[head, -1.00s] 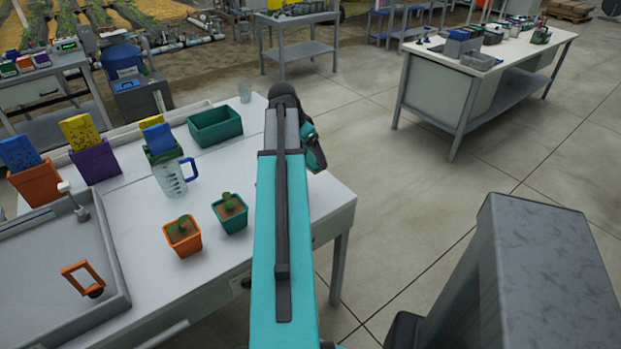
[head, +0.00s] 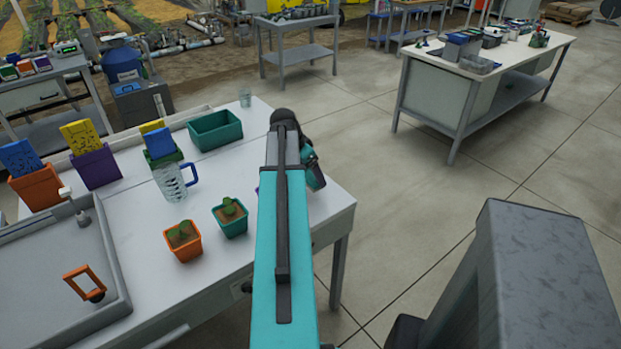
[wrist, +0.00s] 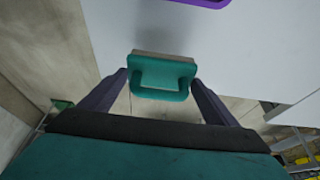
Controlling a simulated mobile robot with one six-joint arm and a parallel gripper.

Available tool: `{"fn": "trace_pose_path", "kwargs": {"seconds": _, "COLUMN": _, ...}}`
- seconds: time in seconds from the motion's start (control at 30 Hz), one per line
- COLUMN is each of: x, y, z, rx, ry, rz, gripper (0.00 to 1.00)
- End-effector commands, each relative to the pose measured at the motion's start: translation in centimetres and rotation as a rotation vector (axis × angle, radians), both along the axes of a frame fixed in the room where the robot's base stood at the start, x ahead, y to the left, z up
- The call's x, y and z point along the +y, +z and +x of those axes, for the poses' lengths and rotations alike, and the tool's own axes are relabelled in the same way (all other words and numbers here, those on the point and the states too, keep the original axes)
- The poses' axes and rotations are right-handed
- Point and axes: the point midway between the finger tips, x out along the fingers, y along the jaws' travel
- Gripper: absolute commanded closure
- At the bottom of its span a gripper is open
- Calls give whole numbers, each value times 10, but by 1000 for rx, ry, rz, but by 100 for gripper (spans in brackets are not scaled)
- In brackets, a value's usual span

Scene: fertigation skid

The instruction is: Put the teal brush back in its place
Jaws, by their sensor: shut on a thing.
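The teal brush (wrist: 162,72) shows in the wrist view, a block with a looped handle and a pale greyish strip along its far edge. My gripper (wrist: 160,88) is shut on it, one dark finger on each side. The brush is over or near the pale table's edge; its exact height is unclear. In the head view my own arm hides the gripper and brush. A purple rim (wrist: 200,3) shows at the top of the wrist view, ahead of the brush. A purple sliver (head: 257,190) shows beside my arm in the head view.
The white table (head: 300,215) holds an orange pot (head: 183,247) and a teal pot (head: 231,222) with seedlings, a clear jug (head: 172,182), a teal bin (head: 215,130) and a grey sink tray (head: 50,285). Open floor lies right, before another bench (head: 480,65).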

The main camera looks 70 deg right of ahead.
Motion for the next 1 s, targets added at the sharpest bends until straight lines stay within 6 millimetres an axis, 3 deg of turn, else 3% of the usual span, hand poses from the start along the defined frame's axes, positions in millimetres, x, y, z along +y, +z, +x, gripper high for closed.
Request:
{"fn": "trace_pose_path", "kwargs": {"seconds": 0.4, "x": 1, "y": -32, "z": 0, "rx": 0, "ry": 1, "rz": 0, "gripper": 39}}
{"fn": "trace_pose_path", "kwargs": {"seconds": 0.87, "x": 1, "y": -37, "z": 1, "rx": 0, "ry": 2, "rz": 0, "gripper": 39}}
{"fn": "trace_pose_path", "kwargs": {"seconds": 0.9, "x": 1, "y": -38, "z": 1, "rx": 0, "ry": 2, "rz": 0, "gripper": 16}}
{"fn": "trace_pose_path", "kwargs": {"seconds": 1.0, "x": 1, "y": -37, "z": 1, "rx": 0, "ry": 2, "rz": 0, "gripper": 0}}
